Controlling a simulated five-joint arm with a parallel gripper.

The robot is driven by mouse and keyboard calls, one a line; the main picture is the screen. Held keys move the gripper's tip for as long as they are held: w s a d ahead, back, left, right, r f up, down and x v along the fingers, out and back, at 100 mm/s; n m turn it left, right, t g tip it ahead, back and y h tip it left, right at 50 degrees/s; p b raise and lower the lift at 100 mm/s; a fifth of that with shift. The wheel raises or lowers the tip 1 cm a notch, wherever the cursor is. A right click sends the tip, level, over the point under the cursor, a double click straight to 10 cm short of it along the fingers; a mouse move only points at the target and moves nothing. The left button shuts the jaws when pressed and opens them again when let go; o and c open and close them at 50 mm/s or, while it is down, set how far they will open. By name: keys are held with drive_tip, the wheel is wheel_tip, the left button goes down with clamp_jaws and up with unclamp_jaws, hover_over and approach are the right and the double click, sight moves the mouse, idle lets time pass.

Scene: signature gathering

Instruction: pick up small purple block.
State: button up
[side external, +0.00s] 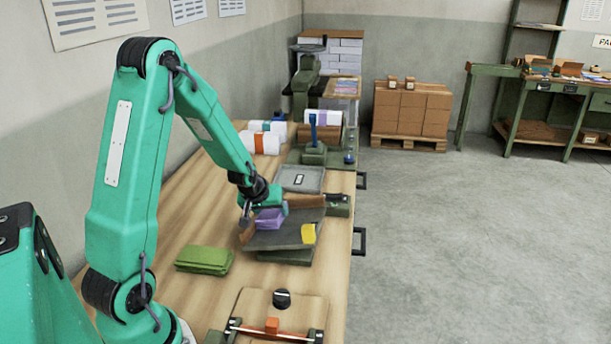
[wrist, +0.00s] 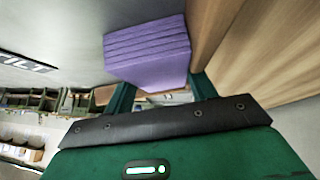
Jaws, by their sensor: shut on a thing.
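The small purple block (side external: 269,219) is in my gripper above a grey tilted tray (side external: 285,240) in the side view. In the wrist view the purple block (wrist: 148,52) looks like a stack of thin layers and sits between the two green fingers. My gripper (wrist: 163,92) is shut on it. In the side view my gripper (side external: 264,207) is partly hidden by the wrist. Whether the block's underside touches the tray cannot be told.
A yellow block (side external: 308,233) lies at the tray's right edge. A green stack (side external: 204,260) lies on the wooden table to the left. A board with an orange-handled clamp (side external: 272,326) is in front. White rolls (side external: 262,140) and a grey flat tray (side external: 299,178) stand behind.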

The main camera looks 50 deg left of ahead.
sight(271, 211)
drive_tip(key=shift+r, duration=0.15)
wheel_tip(271, 211, up, 10)
idle(0.6)
idle(0.5)
